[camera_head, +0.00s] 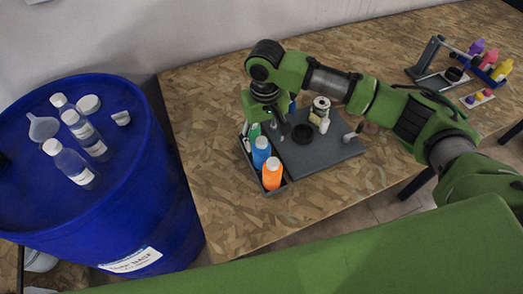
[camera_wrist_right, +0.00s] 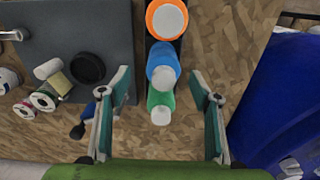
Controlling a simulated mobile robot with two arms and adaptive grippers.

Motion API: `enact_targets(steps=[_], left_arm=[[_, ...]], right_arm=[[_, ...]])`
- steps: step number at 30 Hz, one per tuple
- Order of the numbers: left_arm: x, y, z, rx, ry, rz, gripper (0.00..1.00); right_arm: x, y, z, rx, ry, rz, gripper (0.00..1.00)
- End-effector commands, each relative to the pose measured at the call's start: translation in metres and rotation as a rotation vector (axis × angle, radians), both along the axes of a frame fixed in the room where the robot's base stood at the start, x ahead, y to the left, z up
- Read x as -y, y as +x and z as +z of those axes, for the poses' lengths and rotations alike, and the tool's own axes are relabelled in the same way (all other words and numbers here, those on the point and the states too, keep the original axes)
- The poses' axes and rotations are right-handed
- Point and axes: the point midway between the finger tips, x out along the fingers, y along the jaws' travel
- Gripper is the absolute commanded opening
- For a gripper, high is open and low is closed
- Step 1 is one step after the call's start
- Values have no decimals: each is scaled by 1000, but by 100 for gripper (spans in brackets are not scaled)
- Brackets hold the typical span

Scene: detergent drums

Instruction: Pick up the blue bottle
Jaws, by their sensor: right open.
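The blue bottle (camera_head: 261,152) with a white cap stands upright in a narrow dark tray (camera_head: 284,187), between an orange bottle (camera_head: 271,177) and a green bottle (camera_head: 254,133). My right gripper (camera_head: 272,118) is above the far end of this row, its fingers partly hidden by the wrist. In the right wrist view the gripper (camera_wrist_right: 159,96) is open and empty. Its fingers are on either side of the row, closest to the green bottle (camera_wrist_right: 160,104). The blue bottle (camera_wrist_right: 162,70) is just beyond it, apart from the fingers. My left gripper is not in view.
A grey board (camera_head: 330,158) with a black round dish (camera_head: 302,134) and small containers adjoins the tray. A blue drum (camera_head: 100,210) with clear bottles stands at left. Colored bottles and a rack (camera_head: 430,62) are at far right. The wooden table (camera_head: 225,215) is clear in front.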

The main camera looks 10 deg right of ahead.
Motion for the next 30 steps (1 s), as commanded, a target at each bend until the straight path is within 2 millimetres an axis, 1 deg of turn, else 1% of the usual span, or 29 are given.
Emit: enact_targets(steps=[3, 5, 8, 12, 15, 18, 26, 27, 29, 30], left_arm=[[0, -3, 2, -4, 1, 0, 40], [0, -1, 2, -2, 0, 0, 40], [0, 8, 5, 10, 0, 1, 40], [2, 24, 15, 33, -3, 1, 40], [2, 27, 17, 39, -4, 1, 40], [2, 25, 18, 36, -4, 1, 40], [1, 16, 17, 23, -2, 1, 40], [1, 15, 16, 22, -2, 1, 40], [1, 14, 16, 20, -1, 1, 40], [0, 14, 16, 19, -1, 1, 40]], right_arm=[[0, 0, -12, 1, -1, -1, 58], [0, 0, -16, 1, -1, 0, 58], [-2, 0, -22, 0, 0, 0, 58], [-6, 1, -41, -1, -2, 1, 58], [-6, 2, -57, -1, -2, 0, 58], [-6, 2, -66, 1, -2, 0, 58], [-6, 2, -69, 3, 0, 1, 58], [-6, 2, -69, 3, 0, 1, 47], [-6, 2, -69, 3, 0, 1, 32], [-6, 2, -68, 3, 0, 1, 21]])
